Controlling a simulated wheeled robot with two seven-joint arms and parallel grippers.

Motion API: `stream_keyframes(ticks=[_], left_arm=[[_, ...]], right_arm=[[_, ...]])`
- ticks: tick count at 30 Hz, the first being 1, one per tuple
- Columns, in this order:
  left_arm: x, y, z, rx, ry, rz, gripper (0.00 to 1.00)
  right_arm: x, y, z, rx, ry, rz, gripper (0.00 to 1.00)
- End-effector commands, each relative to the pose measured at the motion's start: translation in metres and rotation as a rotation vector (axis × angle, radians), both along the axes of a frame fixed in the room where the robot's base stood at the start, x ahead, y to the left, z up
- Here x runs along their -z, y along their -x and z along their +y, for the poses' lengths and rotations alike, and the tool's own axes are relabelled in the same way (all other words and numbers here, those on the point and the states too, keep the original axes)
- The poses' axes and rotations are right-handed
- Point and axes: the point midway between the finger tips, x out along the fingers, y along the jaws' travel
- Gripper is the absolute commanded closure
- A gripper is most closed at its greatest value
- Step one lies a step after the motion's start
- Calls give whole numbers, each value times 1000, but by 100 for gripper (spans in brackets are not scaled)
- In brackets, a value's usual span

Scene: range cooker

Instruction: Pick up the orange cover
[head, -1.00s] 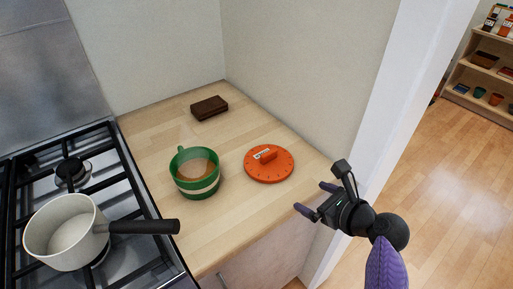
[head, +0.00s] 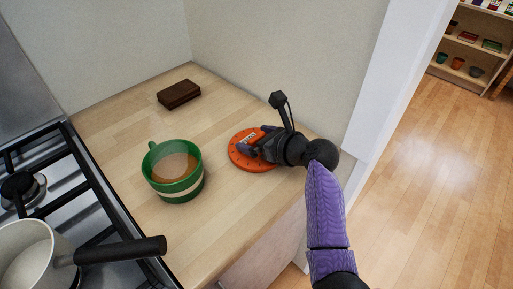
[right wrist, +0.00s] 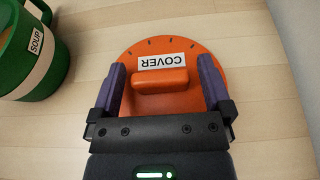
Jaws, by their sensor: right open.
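The orange cover (head: 238,153) is a round disc lying flat on the wooden counter, to the right of the green cup. In the right wrist view the orange cover (right wrist: 148,53) shows a raised bar handle and a white label reading COVER. My right gripper (head: 256,143) is over the cover. In the right wrist view my right gripper (right wrist: 160,82) is open, with a purple finger on each side of the handle and a gap to it on both sides. In the head view the gripper hides part of the cover. My left gripper is not in view.
A green cup (head: 187,187) labelled SOUP in the wrist view, with brown contents, stands left of the cover. A dark brown block (head: 178,94) lies near the back wall. A white pot (head: 30,258) sits on the stove at left. The wall (head: 270,60) rises close behind the cover.

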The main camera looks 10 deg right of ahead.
Motion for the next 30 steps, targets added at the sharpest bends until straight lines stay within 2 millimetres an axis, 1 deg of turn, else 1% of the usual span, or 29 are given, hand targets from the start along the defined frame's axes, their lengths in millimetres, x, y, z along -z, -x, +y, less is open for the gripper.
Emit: stream_keyframes(ticks=[2, 3, 5, 6, 8, 9, 11, 12, 14, 19, 21, 23, 27, 30], left_arm=[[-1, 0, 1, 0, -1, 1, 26], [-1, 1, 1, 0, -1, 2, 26], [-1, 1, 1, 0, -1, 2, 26], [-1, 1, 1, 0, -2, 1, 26], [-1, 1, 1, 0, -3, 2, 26], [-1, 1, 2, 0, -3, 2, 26], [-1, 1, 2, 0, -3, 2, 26], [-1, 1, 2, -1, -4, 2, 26], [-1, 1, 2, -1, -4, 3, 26], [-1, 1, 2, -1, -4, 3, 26], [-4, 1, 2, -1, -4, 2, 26], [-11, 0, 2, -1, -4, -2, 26], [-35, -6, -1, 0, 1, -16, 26], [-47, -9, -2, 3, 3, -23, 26]], right_arm=[[-1, 0, 0, 0, 0, 0, 0], [-1, 0, 0, 0, 0, 0, 8], [-1, 0, 0, 0, 0, 0, 21], [-1, 0, 0, 0, 0, 0, 30], [-1, 0, 0, 0, 0, 0, 42], [-1, 0, 0, 0, 0, 0, 51], [-1, 0, 0, 0, 0, 0, 64], [-1, 0, 0, 0, 0, 0, 72], [-1, 0, 0, 0, 0, 0, 85], [-1, 0, 0, 0, 1, -1, 85], [-6, 0, 0, 0, 0, -1, 85], [-18, 0, 0, -1, 0, -4, 85], [-61, 0, 0, 0, 0, -8, 85], [-84, 0, 0, -1, 0, -7, 85]])
